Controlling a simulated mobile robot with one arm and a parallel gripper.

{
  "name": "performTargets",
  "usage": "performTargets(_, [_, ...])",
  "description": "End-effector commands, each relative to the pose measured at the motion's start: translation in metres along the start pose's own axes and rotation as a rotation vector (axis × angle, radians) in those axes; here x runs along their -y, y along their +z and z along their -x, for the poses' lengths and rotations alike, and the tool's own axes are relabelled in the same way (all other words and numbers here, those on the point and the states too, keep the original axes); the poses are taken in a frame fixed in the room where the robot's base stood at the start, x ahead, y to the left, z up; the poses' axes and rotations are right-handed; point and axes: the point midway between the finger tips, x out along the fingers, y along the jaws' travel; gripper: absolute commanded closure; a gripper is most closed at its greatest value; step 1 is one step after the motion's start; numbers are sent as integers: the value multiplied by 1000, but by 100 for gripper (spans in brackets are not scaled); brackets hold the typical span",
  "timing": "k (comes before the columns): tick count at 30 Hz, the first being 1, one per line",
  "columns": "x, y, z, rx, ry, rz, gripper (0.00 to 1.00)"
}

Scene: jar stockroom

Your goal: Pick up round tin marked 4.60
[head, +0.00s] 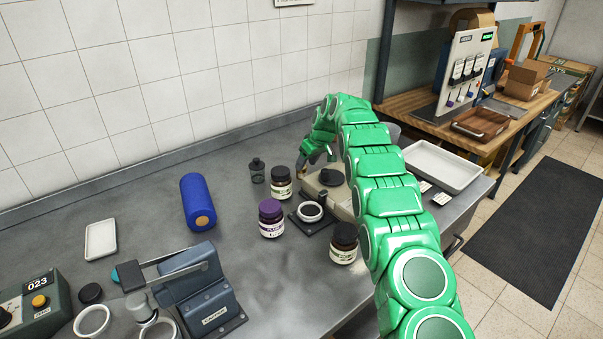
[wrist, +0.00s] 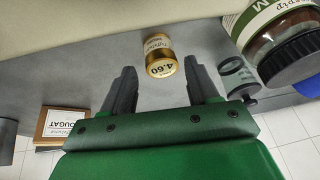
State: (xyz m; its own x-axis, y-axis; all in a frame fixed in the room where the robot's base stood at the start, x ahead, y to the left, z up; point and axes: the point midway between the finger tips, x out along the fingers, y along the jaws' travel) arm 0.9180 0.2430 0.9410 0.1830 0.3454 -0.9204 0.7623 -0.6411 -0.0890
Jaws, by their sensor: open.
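The round tin (wrist: 160,58) is small and gold, with "4.60" in dark print on its pale lid. In the wrist view it stands on the grey worktop just ahead of my gripper (wrist: 162,73), roughly centred between the fingertips. The two dark fingers are apart with nothing held; a gap shows on each side of the tin. I cannot tell whether the tips reach past its near edge. In the head view my gripper (head: 305,168) is low over the back of the worktop, partly hidden by my green arm, and I cannot make out the tin there.
In the wrist view, a large green-labelled jar (wrist: 275,35) and a small clear dark-capped jar (wrist: 238,75) stand right of the tin; a nougat box (wrist: 62,122) is left. In the head view, a purple-capped jar (head: 271,219) and beige device (head: 337,202) stand nearby.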

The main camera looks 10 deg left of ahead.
Motion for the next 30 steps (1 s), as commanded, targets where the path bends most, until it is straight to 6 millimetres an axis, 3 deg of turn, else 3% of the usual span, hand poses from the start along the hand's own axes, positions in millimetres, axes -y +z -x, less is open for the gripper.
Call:
performTargets(15, [0,-4,-45,-1,-1,0,41])
performTargets(24, [0,-4,-50,0,0,0,41])
performTargets(25, [0,-4,-50,0,0,0,42])
performTargets(30, [0,-4,-50,0,0,0,68])
